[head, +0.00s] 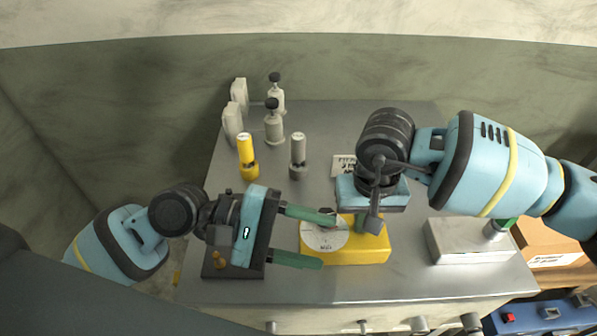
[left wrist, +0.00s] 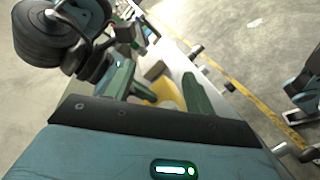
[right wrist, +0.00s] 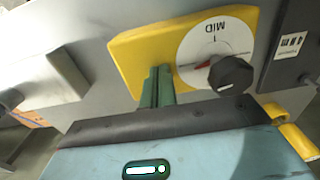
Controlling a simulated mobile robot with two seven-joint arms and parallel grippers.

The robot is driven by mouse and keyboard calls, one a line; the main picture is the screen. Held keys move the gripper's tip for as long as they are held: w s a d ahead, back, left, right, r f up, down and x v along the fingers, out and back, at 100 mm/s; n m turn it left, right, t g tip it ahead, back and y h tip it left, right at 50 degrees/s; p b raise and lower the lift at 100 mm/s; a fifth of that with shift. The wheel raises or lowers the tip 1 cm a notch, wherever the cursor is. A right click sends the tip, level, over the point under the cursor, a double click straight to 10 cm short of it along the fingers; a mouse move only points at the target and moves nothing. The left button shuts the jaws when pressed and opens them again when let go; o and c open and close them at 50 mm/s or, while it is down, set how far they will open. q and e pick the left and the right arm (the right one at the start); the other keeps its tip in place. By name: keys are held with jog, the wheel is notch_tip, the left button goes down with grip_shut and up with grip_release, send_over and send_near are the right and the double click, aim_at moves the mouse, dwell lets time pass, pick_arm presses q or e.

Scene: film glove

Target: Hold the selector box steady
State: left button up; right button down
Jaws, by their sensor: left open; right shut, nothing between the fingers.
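The selector box (head: 362,250) is a yellow block near the front of the grey bench, with a white dial plate and a dark knob. In the right wrist view its yellow body (right wrist: 135,52) shows, with "MID" on the dial and the dark knob (right wrist: 231,73). My left gripper (head: 328,240) is open, its green fingers reaching from the left, one towards the box's far side and one along its front. In the left wrist view yellow (left wrist: 168,92) shows between the fingers; contact is unclear. My right gripper (right wrist: 157,82) is shut and empty over the box's edge.
A yellow cylinder (head: 248,158) and a grey one (head: 298,155) stand behind the box, with pale bottle-like fittings (head: 273,128) further back. A white block (head: 465,242) lies to the right. Knobs line the bench front.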

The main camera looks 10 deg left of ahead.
pick_arm(q)
jog(key=w+a+r+m+y, duration=0.1)
jog(key=w+r+m+y, duration=0.1)
jog(key=m+y, duration=0.4)
jog(key=w+a+r+m+y, duration=0.2)
jog(key=r+m+y, duration=0.3)
jog(key=m, duration=0.7)
jog(key=shift+w+r+m+t+y, duration=0.25)
jog(key=shift+w+m+t+y, duration=0.05)
jog(key=shift+w+y, duration=0.15)
jog(key=shift+d+f, duration=0.1)
